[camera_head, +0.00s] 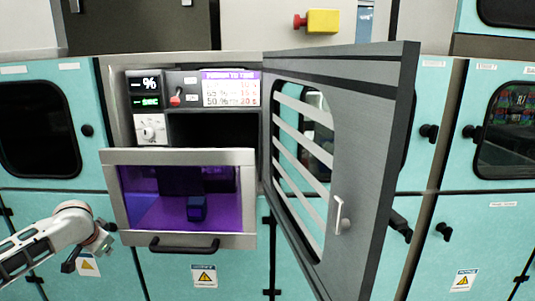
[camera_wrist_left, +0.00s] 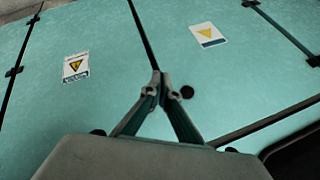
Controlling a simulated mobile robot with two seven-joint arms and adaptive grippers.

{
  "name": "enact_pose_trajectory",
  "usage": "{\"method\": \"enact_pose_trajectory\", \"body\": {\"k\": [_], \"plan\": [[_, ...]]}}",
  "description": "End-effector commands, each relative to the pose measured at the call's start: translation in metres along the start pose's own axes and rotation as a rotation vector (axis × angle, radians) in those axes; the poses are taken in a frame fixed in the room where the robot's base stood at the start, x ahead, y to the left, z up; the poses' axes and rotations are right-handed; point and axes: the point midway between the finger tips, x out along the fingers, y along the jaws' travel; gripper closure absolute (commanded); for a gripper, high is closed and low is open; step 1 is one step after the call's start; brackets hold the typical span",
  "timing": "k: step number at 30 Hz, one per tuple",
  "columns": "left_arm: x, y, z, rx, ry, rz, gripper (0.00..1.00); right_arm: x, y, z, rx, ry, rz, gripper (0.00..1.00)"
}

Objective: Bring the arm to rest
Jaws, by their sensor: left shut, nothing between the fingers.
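My left arm (camera_head: 40,240) comes in from the left in the head view, in front of the teal cabinet doors. My left gripper (camera_head: 72,265) hangs at its end, low and to the left of the lit purple chamber, apart from it. In the left wrist view the two fingers of my left gripper (camera_wrist_left: 160,80) meet at their tips, with nothing between them. Behind them are teal panels (camera_wrist_left: 110,30) with warning labels. My right gripper is in neither view.
A purple-lit chamber (camera_head: 248,190) with a black handle (camera_head: 182,244) holds a small dark block (camera_head: 197,207). Above it is a control panel (camera_head: 150,102). A large grey door (camera_head: 362,180) with a slatted window stands open to the right, jutting out towards me.

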Motion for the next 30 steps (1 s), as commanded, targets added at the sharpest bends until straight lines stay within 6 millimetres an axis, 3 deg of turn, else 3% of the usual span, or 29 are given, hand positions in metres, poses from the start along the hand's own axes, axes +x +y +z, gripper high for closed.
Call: {"method": "enact_pose_trajectory", "body": {"k": [1, 6, 14, 22, 30], "plan": [[0.014, 0.016, 0.018, 0.021, 0.006, 0.011, 1.00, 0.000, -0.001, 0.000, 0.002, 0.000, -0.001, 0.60], [0.044, 0.055, 0.062, 0.091, 0.056, 0.027, 1.00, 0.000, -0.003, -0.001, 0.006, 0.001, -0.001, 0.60], [0.068, 0.106, 0.137, 0.213, 0.137, 0.043, 1.00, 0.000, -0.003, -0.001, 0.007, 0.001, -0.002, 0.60], [0.064, 0.153, 0.216, 0.363, 0.228, 0.058, 1.00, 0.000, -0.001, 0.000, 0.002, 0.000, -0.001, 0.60], [0.038, 0.190, 0.283, 0.524, 0.315, 0.079, 1.00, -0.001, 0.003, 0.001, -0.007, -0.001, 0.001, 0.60]]}}
